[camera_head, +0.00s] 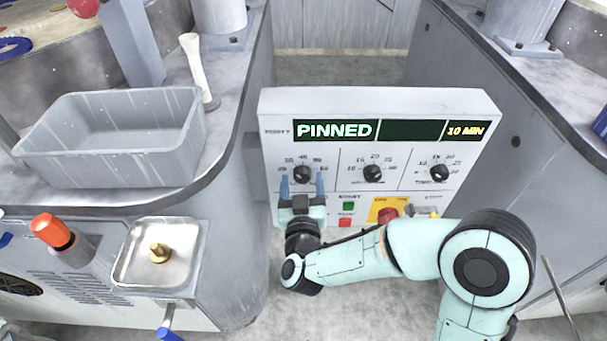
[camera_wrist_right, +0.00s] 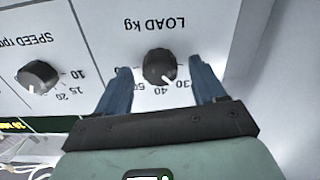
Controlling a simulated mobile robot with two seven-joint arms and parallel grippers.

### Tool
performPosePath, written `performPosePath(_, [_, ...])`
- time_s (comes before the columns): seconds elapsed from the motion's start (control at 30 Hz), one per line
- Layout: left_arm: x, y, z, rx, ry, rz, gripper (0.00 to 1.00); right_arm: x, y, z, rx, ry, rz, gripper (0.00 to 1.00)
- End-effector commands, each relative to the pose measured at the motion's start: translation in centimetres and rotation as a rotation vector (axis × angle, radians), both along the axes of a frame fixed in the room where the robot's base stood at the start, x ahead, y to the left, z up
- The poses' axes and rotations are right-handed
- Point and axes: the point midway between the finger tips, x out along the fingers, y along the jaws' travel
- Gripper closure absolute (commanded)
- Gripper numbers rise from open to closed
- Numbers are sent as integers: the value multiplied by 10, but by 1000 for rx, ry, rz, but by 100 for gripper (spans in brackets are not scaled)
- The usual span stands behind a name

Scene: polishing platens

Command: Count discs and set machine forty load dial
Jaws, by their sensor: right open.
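The machine panel (camera_head: 385,150) stands in the middle, labelled forty, with a display (camera_head: 380,130) reading PINNED and 10 MIN. Its load dial (camera_head: 304,174) is the leftmost black knob. In the right wrist view, upside down, the load dial (camera_wrist_right: 158,66) has its white mark between 30 and 40. My right gripper (camera_head: 302,184) is open, its blue fingers on either side of the dial with a visible gap on each side. A blue toothed disc (camera_head: 14,48) and a red round piece (camera_head: 83,7) show at the upper left, cut by the frame edge.
The speed dial (camera_wrist_right: 38,75) and timer dial (camera_head: 439,172) lie right of the load dial in the head view. Below are green and red buttons and a red stop knob (camera_head: 388,214). An empty grey bin (camera_head: 110,130) and a metal tray (camera_head: 130,272) holding a brass piece stand left.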

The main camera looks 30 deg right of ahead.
Motion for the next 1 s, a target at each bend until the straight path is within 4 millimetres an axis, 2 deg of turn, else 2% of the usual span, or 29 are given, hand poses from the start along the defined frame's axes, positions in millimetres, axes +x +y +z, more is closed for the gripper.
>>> performPosePath(0.4, [0,0,0,0,0,1,57,-1,1,0,-1,1,0,31])
performPosePath(0.43, [0,0,0,0,0,1,57,-1,1,0,-1,1,0,37])
performPosePath(0.5, [0,0,0,0,0,1,57,-1,1,0,-1,1,0,60])
performPosePath(0.6, [0,0,0,0,0,1,57,-1,1,0,-1,1,0,87])
performPosePath(1.0, [-6,1,-4,-1,20,3,57,-1,2,0,53,-34,1,87])
